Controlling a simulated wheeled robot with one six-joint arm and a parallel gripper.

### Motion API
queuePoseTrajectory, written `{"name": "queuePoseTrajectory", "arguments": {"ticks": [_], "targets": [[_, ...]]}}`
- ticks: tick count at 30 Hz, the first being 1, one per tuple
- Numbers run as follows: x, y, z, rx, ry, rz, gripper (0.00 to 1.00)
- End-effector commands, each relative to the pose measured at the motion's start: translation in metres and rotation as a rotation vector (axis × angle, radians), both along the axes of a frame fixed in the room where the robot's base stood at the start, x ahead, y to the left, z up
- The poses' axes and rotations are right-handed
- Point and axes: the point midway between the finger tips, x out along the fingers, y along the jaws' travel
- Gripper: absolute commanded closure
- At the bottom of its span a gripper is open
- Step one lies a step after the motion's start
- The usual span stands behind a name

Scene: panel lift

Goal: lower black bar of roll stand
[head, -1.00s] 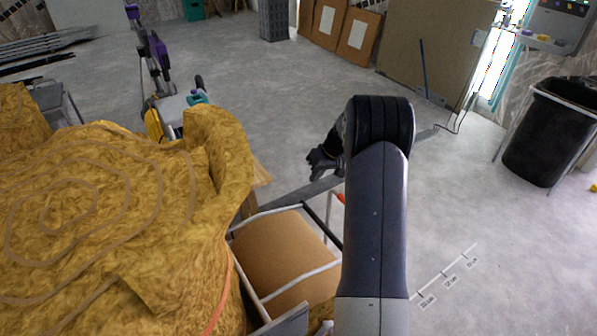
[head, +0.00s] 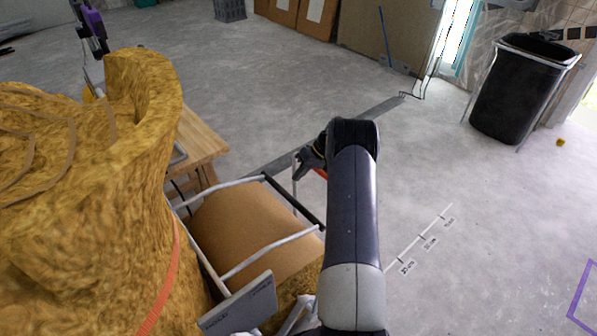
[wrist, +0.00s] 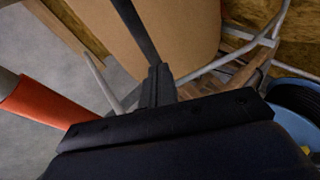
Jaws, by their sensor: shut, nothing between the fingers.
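The roll stand has a pale metal frame (head: 240,184) around a large brown roll (head: 238,232). Its black bar (head: 294,203) runs along the right side of the frame in the head view. My gripper (head: 303,168) is shut and empty, just beyond the bar's far end in that view. In the wrist view my shut fingers (wrist: 158,78) point at a dark bar (wrist: 135,28) crossing in front of the brown roll (wrist: 175,35). I cannot tell whether the fingers touch it. A red-orange sleeve (wrist: 45,103) lies left of my fingers and partly shows in the head view (head: 320,173).
A big yellow-brown insulation roll (head: 90,190) fills the left. A wooden table (head: 203,140) stands behind the stand. A black bin (head: 515,95) is at the far right.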

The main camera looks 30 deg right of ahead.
Motion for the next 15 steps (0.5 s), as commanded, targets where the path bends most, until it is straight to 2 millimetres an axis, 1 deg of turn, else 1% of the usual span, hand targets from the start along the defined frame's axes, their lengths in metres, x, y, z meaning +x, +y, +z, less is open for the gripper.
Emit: {"name": "queuePoseTrajectory", "arguments": {"ticks": [1,6,15], "targets": [[0.000,0.000,-0.011,0.000,0.000,0.000,1.00],[0.000,0.000,-0.022,0.000,0.000,0.000,1.00],[0.000,0.001,-0.026,-0.001,-0.001,-0.001,1.00]]}}
